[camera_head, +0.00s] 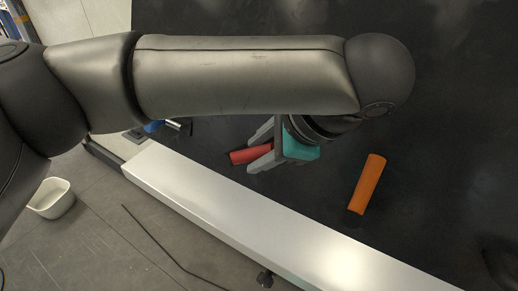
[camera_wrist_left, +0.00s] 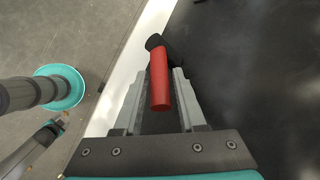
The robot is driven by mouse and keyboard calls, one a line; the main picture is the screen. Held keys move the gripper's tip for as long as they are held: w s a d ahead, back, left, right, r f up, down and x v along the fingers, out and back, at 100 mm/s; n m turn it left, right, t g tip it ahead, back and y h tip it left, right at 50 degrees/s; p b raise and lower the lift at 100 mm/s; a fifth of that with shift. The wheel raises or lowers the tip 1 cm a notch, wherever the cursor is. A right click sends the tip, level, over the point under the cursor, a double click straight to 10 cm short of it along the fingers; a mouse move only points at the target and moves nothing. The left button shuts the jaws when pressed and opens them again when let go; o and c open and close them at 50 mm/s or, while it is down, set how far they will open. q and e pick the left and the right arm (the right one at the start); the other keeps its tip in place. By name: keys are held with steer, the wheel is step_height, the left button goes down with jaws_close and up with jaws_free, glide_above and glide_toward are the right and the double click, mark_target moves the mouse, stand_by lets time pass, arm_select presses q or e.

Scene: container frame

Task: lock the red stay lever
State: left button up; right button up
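The red stay lever has a red cylindrical grip (camera_head: 250,155) and lies against the dark panel. Its grip also shows in the left wrist view (camera_wrist_left: 159,82), with a black base (camera_wrist_left: 156,41) at its far end. My left gripper (camera_head: 251,154) is open, with one finger on each side of the red grip. In the left wrist view a gap shows between the grip and each finger (camera_wrist_left: 160,72). I cannot tell whether the lever is locked. My right gripper is not in view.
An orange handle (camera_head: 368,183) stands to the right on the dark panel (camera_head: 440,150). A blue part (camera_head: 154,126) shows at the left, partly behind my arm. A pale metal beam (camera_head: 235,215) runs along the panel's edge. A white bin (camera_head: 52,198) stands on the floor.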

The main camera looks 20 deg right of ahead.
arm_select(q)
steer(key=shift+o, duration=1.2)
steer(key=shift+s+d+r, duration=0.2)
steer(key=shift+s+r, duration=0.1)
steer(key=shift+r, duration=0.25)
steer(key=v, duration=1.4)
